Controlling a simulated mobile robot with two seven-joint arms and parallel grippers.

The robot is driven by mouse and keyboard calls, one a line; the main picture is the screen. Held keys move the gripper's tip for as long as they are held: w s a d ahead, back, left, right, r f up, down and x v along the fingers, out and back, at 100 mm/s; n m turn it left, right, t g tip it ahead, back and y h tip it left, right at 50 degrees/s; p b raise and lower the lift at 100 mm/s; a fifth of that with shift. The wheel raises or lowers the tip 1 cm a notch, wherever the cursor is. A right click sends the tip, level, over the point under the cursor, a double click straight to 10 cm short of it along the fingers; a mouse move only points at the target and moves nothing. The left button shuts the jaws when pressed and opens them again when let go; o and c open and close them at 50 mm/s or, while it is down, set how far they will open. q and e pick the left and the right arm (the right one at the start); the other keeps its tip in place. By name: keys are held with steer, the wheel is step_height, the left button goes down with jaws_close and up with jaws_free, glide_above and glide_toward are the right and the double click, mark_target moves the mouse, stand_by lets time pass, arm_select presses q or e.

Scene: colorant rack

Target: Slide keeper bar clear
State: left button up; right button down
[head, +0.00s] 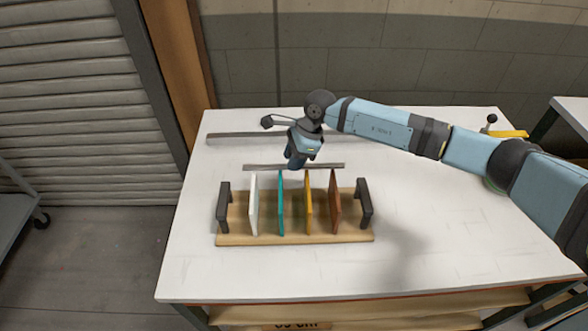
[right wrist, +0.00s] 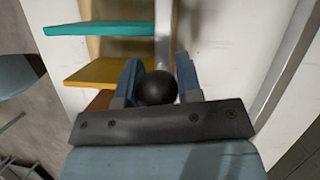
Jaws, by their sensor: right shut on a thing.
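The keeper bar (head: 325,166) is a thin grey bar lying left to right along the back of the colorant rack (head: 295,239). The rack has a wooden base with upright panels: white (head: 253,205), teal (head: 281,205), yellow (head: 308,203) and brown (head: 334,203). My right gripper (head: 294,163) reaches down over the bar's middle. In the right wrist view its fingers are shut on a round black knob (right wrist: 157,88), with the grey bar (right wrist: 163,35) running on behind it. The right gripper hides the knob in the head view. My left gripper is not in view.
Black handles stand at the rack's left (head: 224,205) and right (head: 365,203) ends. A long grey rail (head: 235,138) lies along the table's back. A yellow item (head: 510,134) sits at the back right. The white table (head: 450,240) is clear right of the rack.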

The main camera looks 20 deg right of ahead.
steer(key=c, duration=0.8)
jaws_free()
steer(key=shift+c, duration=0.2)
steer(key=b+v, duration=0.1)
steer(key=v, duration=1.3)
steer(key=shift+b, duration=0.3)
steer(key=shift+f, duration=0.1)
